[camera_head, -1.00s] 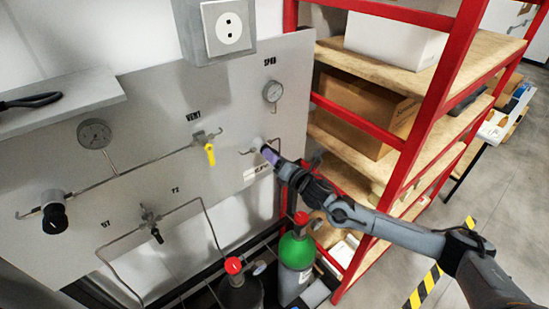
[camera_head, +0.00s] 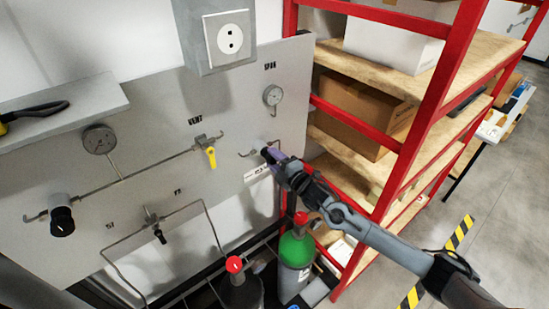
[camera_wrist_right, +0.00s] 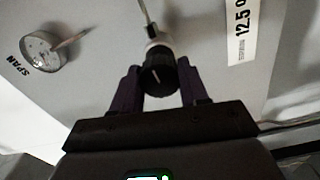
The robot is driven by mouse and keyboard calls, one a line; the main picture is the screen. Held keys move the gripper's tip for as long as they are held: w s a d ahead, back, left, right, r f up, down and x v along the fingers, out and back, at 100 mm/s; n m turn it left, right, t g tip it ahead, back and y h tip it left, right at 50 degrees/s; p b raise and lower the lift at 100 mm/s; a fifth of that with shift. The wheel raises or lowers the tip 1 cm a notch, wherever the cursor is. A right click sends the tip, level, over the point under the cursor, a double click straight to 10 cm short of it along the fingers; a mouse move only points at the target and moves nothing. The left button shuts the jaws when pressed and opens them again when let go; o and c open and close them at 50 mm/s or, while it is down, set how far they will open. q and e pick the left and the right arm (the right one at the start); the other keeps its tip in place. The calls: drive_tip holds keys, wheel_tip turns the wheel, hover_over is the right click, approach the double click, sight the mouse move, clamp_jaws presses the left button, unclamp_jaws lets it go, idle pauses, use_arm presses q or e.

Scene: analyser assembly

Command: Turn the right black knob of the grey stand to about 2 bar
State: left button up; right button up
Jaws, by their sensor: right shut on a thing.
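The grey stand's panel (camera_head: 160,105) shows in the head view. Its right black knob (camera_head: 265,151) is partly covered by my right gripper (camera_head: 272,156), below the SPAN gauge (camera_head: 273,95). In the right wrist view the knob (camera_wrist_right: 157,77) has a light pointer mark and a pale collar. The purple fingers of my right gripper (camera_wrist_right: 158,70) stand on both sides of it, shut on it. The SPAN gauge (camera_wrist_right: 41,50) shows at the left there, its reading too small to tell. My left gripper is not in view.
The left black knob (camera_head: 62,219), a second gauge (camera_head: 99,139) and a yellow valve handle (camera_head: 211,157) are on the panel. A green-topped cylinder (camera_head: 296,250) stands below my right arm. A red shelving rack (camera_head: 440,95) is close on the right.

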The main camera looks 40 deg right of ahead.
drive_tip(key=m+p, duration=0.1)
drive_tip(key=m, duration=0.2)
drive_tip(key=shift+m, duration=0.4)
drive_tip(key=m+p, duration=0.1)
drive_tip(key=m, duration=0.2)
drive_tip(key=shift+r+m+p, duration=0.1)
drive_tip(key=shift+m+p, duration=0.2)
drive_tip(key=shift+p, duration=0.1)
drive_tip(key=m+p, duration=0.1)
drive_tip(key=m, duration=0.2)
drive_tip(key=shift+m+p, duration=0.5)
drive_tip(key=shift+m, duration=0.7)
drive_tip(key=o, duration=1.1)
drive_tip(key=shift+c, duration=0.2)
